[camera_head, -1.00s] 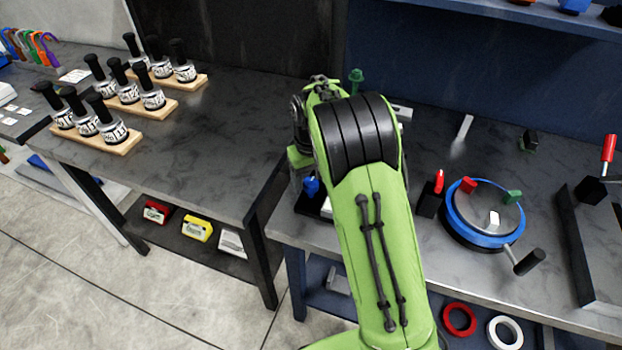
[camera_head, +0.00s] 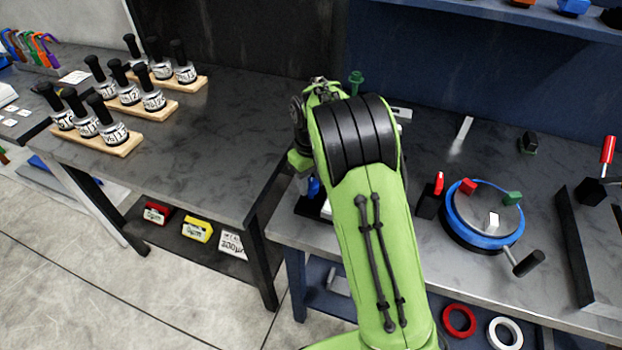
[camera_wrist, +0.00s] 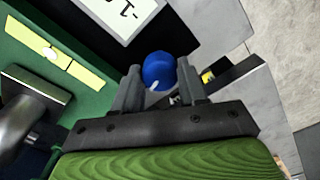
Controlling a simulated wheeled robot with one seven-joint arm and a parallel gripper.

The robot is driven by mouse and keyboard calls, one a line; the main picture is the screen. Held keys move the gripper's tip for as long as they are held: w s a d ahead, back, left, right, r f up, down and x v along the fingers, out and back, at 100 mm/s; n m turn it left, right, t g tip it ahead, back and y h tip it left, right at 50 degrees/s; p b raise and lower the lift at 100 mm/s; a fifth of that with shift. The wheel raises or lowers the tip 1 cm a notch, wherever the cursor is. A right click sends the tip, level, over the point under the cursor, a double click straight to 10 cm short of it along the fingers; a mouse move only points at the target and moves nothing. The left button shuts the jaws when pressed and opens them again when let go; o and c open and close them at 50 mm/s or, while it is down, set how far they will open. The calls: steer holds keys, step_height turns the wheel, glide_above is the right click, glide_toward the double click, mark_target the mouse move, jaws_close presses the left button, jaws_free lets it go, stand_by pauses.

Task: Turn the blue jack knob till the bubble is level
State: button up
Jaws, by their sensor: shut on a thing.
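The blue jack knob (camera_wrist: 158,72) is between the two fingertips of my gripper (camera_wrist: 159,68) in the wrist view, and my gripper is shut on it. A pale pointer mark shows on the knob's lower side. In the head view a small part of the knob (camera_head: 313,187) shows beside my arm. A yellow level vial (camera_wrist: 72,67) lies on a green plate (camera_wrist: 95,45) at the left of the wrist view. Its pale bubble (camera_wrist: 50,53) looks near the vial's middle; the vial's marks are too small to read. My arm hides most of the positioner in the head view.
A white label (camera_wrist: 125,12) lies beyond the knob. A round blue-rimmed turntable (camera_head: 457,225) with a black handle and a red-handled clamp (camera_head: 438,184) stand to the right. The left bench holds black-handled pieces on wooden blocks (camera_head: 105,142); its near part is clear.

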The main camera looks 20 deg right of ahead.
mark_target(311, 183)
steer(key=n, duration=0.4)
steer(key=shift+n, duration=0.3)
steer(key=n, duration=0.4)
steer(key=shift+n, duration=0.3)
steer(key=shift+w, duration=0.1)
steer(key=o, duration=1.1)
steer(key=shift+c, duration=0.2)
step_height(311, 183, up, 16)
steer(key=p, duration=0.4)
steer(key=shift+f, duration=0.1)
